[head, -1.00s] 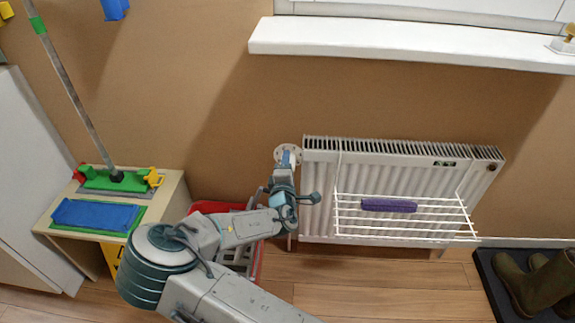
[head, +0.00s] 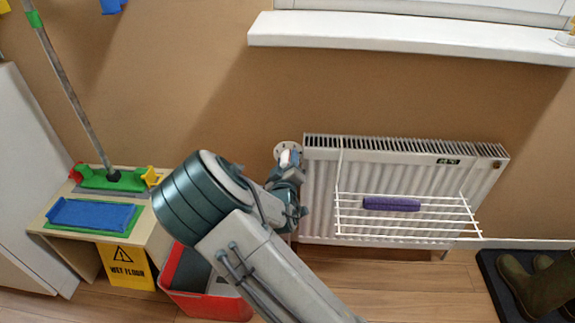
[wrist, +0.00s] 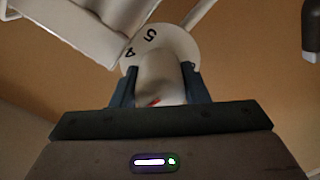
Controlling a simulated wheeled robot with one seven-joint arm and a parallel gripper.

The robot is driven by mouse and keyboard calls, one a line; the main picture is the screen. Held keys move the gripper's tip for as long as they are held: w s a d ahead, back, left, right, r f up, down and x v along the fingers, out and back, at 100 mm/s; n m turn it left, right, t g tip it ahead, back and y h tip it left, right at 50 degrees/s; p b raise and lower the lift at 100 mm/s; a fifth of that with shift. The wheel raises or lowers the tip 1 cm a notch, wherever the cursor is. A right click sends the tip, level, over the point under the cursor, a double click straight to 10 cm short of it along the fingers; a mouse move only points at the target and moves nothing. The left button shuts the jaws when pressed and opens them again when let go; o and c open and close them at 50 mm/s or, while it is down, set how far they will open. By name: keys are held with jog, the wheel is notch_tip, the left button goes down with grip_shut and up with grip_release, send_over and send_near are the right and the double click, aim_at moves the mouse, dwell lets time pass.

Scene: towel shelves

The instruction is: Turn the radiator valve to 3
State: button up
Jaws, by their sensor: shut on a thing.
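The white radiator valve sits at the upper left corner of the radiator (head: 400,170). Its round dial plate (head: 288,149) shows behind my gripper in the head view. In the wrist view the dial (wrist: 160,45) shows the numbers 4 and 5; its other numbers are hidden. My gripper (wrist: 160,85) is shut on the white valve knob (wrist: 158,78), with one blue-grey finger on each side. A red mark shows on the knob near the fingers. In the head view my arm hides much of the gripper.
A wire rack with a purple roll (head: 391,204) hangs on the radiator's front. A red bin (head: 205,304) stands on the floor below my arm. A yellow wet-floor sign (head: 126,266) and a small bench (head: 60,227) are at left. A white sill (head: 400,38) juts out above.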

jog(key=shift+r+m+b, duration=0.1)
jog(key=shift+m+b, duration=0.45)
jog(key=shift+m, duration=0.55)
jog(key=o, duration=0.7)
jog(key=shift+a, duration=0.1)
jog(key=s+p, duration=0.2)
jog(key=s, duration=1.1)
jog(key=shift+s+a+p, duration=0.2)
jog(key=shift+s+p, duration=0.15)
jog(key=shift+s, duration=0.05)
jog(key=shift+r, duration=0.1)
